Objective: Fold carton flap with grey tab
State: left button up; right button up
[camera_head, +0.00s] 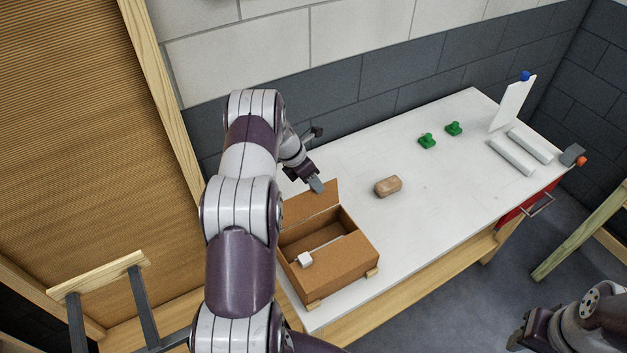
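The brown carton (345,262) stands open at the near left end of the white table. One flap (311,204) stands raised at its far left side. A small whitish block (305,259) sits at the carton's near left edge, with a thin pale strip running from it across the opening. My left gripper (317,185) is just above the raised flap's top edge, with a grey piece at its tip. I cannot tell whether that is its fingers or a tab, nor whether it touches the flap. My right gripper (517,340) is low at the bottom right, away from the table, its fingers unclear.
A tan block (388,186) lies on the white table (440,185) right of the carton. Two green pieces (427,141) (453,128), white rolls (511,157) and an upright white panel (513,104) are farther right. The table's middle is mostly clear. A wooden frame (100,275) stands left.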

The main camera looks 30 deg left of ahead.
pick_arm(q)
grip_shut()
jog(key=shift+d, duration=0.1)
